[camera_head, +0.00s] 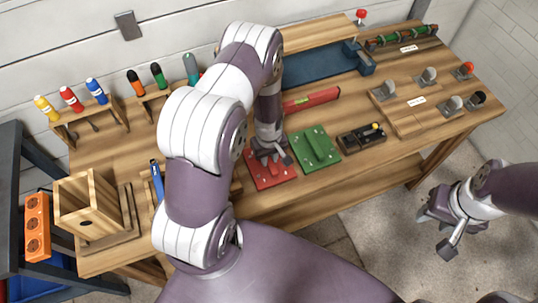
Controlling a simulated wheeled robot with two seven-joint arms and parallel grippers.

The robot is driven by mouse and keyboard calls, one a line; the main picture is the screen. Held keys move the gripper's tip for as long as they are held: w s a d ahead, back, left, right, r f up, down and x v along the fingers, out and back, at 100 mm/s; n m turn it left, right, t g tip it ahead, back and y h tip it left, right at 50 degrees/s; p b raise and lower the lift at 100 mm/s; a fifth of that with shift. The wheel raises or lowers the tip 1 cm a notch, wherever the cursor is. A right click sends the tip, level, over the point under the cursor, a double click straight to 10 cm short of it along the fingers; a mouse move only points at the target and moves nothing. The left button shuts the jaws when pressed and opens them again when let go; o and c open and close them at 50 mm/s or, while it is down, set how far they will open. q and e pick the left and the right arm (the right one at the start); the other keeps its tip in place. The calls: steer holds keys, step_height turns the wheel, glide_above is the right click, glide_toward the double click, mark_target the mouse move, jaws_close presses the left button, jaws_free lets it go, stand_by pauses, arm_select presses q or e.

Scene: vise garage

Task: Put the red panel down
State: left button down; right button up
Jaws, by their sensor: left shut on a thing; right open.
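The red panel (264,182) is a flat red plate with small light dots near its corners. It is at the front of the wooden workbench, left of a green panel (315,149). My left gripper (272,162) is directly over it, pointing down and shut on its raised middle part. The panel is at or very near the bench top; I cannot tell whether it touches. My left arm hides part of its surroundings. My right gripper (445,232) is open and empty, off the front right of the bench above the floor.
A small dark box with a yellow knob (362,137) sits right of the green panel. A red bar (311,100) lies behind. A wooden box (88,204) and a blue-handled tool (156,179) are at the left. Knobs on wooden blocks (428,76) stand at the right.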

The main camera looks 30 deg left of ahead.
arm_select(q)
steer(key=shift+f, duration=0.1)
steer(key=c, duration=1)
jaws_free()
steer(key=shift+s, duration=0.1)
steer(key=shift+r, duration=0.25)
step_height(320, 180, up, 11)
steer(key=b, duration=0.2)
step_height(320, 180, up, 10)
steer(key=m+t, duration=0.1)
steer(key=m, duration=0.6)
glide_above(269, 159)
steer(key=s+d, duration=0.4)
steer(key=s, duration=0.1)
steer(key=shift+s+d+r+m, duration=0.25)
steer(key=shift+s+m, duration=0.3)
steer(key=shift+s, duration=0.15)
steer(key=shift+s+d+r+m, duration=0.1)
steer(key=shift+s+r+m, duration=0.2)
steer(key=shift+s+m, duration=0.3)
steer(key=shift+s+d+r+m, duration=0.25)
steer(key=shift+s+m, duration=0.2)
steer(key=shift+s, duration=0.35)
